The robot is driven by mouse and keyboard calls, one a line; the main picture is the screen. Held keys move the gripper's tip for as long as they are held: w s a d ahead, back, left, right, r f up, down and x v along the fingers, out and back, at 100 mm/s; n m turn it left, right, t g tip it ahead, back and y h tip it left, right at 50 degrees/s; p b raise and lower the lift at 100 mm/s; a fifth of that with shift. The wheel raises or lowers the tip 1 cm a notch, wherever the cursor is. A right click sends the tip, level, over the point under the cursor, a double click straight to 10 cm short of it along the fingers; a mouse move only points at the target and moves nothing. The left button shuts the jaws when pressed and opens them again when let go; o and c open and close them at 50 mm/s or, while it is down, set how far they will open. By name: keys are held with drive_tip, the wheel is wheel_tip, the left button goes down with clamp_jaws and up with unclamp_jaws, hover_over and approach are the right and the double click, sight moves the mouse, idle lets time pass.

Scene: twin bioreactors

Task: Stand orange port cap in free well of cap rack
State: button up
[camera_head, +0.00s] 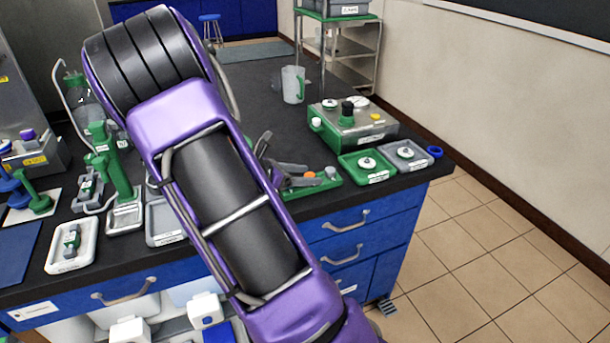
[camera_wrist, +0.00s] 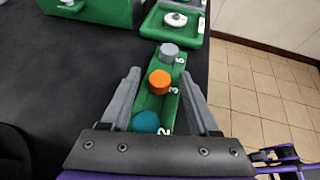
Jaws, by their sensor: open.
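The green cap rack (camera_wrist: 155,104) stands near the right edge of the black bench and also shows in the head view (camera_head: 328,184). The orange port cap (camera_wrist: 159,81) sits upright on the rack by the number 3, between a teal cap (camera_wrist: 146,122) and a grey cap (camera_wrist: 169,53). The orange cap also shows in the head view (camera_head: 310,174). My gripper (camera_wrist: 160,78) is open, with one finger on each side of the rack and the orange cap between the fingertips. I see no contact with the cap. No empty well is visible; my gripper hides the rack's near end.
Beyond the rack are a green tray (camera_head: 367,176) and a grey tray (camera_head: 425,164) with white-topped parts. A green-and-grey device (camera_head: 352,128) stands behind them. The bench edge drops to the tiled floor (camera_head: 480,260) on the right. Clear bench (camera_wrist: 85,65) lies left of the rack.

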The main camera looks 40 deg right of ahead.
drive_tip(key=p+v, duration=0.1)
drive_tip(key=v, duration=1.1)
drive_tip(key=shift+p, duration=0.4)
